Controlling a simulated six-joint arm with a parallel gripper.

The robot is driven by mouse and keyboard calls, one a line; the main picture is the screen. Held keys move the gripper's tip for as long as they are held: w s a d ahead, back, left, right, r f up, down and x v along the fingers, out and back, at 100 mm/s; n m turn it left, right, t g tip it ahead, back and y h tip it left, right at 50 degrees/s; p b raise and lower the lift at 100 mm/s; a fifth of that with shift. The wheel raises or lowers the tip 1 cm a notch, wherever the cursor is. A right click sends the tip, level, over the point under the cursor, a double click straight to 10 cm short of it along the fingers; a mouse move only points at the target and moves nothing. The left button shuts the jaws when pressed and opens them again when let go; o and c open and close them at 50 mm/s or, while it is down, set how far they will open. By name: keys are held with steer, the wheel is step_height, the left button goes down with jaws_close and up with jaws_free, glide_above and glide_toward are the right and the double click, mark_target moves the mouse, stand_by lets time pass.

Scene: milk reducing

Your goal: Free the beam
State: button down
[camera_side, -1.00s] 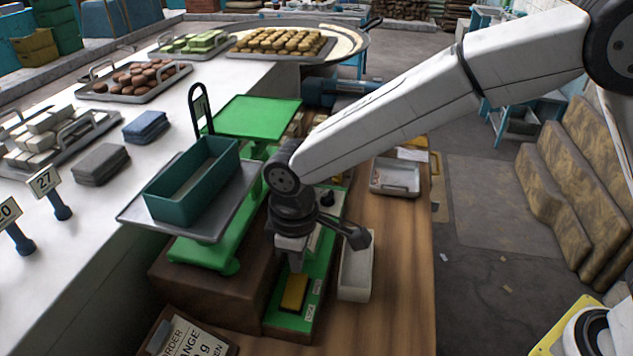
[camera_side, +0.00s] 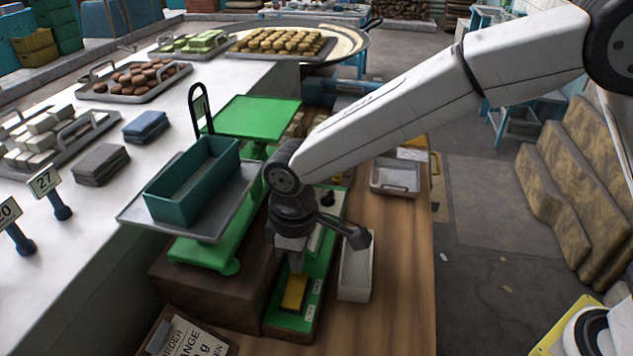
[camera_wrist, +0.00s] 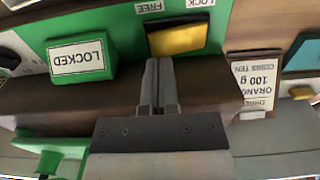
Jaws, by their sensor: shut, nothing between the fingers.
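The green scale (camera_side: 205,252) stands on a brown block, with a teal box (camera_side: 168,206) on its grey pan and a flat green plate (camera_side: 258,117) at its far side. A yellow lever piece (camera_side: 294,292) sits on the green panel (camera_side: 309,322) at the front; it also shows in the wrist view (camera_wrist: 177,40). Labels reading FREE (camera_wrist: 150,7) and LOCK (camera_wrist: 197,3) lie beside it. A green block reads LOCKED (camera_wrist: 80,58). My gripper (camera_wrist: 158,65) is shut and empty, its tips close to the yellow piece; I cannot tell whether they touch it.
An order card (camera_side: 190,338) stands at the front left; it reads orange, 100 g. A white tray (camera_side: 356,270) lies right of the panel, and a grey tray (camera_side: 395,177) is farther back.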

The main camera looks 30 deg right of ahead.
mark_target(297, 277)
steer(key=shift+f, duration=1.5)
stand_by(1.5)
steer(key=shift+r, duration=3.55)
steer(key=s+d+f+m+t, duration=0.15)
steer(key=d+m, duration=0.35)
steer(key=d, duration=1.1)
steer(key=s+d+f+m+t, duration=0.1)
steer(key=s+d+f+m, duration=0.2)
steer(key=s+d, duration=0.5)
steer(key=d+m, duration=0.1)
steer(key=d, duration=0.3)
steer(key=shift+s, duration=0.15)
